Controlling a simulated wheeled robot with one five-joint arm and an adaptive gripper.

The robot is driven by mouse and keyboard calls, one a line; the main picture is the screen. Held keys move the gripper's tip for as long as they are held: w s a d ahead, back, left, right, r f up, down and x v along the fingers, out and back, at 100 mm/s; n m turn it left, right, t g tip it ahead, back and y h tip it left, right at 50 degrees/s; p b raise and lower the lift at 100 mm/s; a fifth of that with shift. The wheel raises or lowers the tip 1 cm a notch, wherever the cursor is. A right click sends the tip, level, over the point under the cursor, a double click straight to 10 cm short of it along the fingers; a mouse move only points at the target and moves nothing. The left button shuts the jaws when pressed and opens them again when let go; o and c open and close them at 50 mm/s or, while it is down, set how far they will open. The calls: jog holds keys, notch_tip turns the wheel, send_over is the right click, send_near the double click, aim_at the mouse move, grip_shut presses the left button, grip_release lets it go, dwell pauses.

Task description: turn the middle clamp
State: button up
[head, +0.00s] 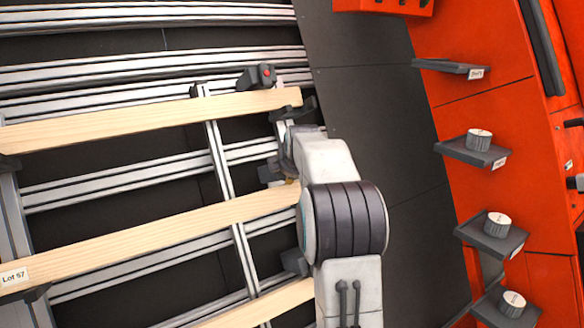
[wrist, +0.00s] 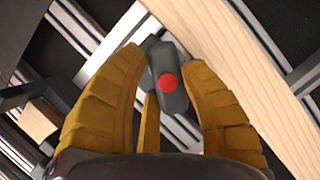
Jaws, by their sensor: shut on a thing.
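The middle clamp (wrist: 168,100) is a dark grey lever with a round red spot, seen in the wrist view between the yellow fingers of my gripper (wrist: 160,105). My gripper is shut on it. The clamp lies beside a pale wooden plank (wrist: 235,70), close along its edge; I cannot tell whether it presses on the wood. In the head view my arm hides most of the gripper and of this clamp, at the right end of the middle plank (head: 160,235).
Another clamp with a red spot (head: 260,76) sits above the upper plank (head: 150,117). A lower clamp (head: 295,262) shows beside my arm. Aluminium rails (head: 110,182) run under the planks. An orange panel (head: 470,110) with small shelves (head: 465,152) stands at right, past dark floor.

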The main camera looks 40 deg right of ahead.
jog(key=o, duration=1.2)
jog(key=shift+w+a, duration=0.1)
jog(key=v, duration=1.2)
jog(key=shift+o, duration=0.3)
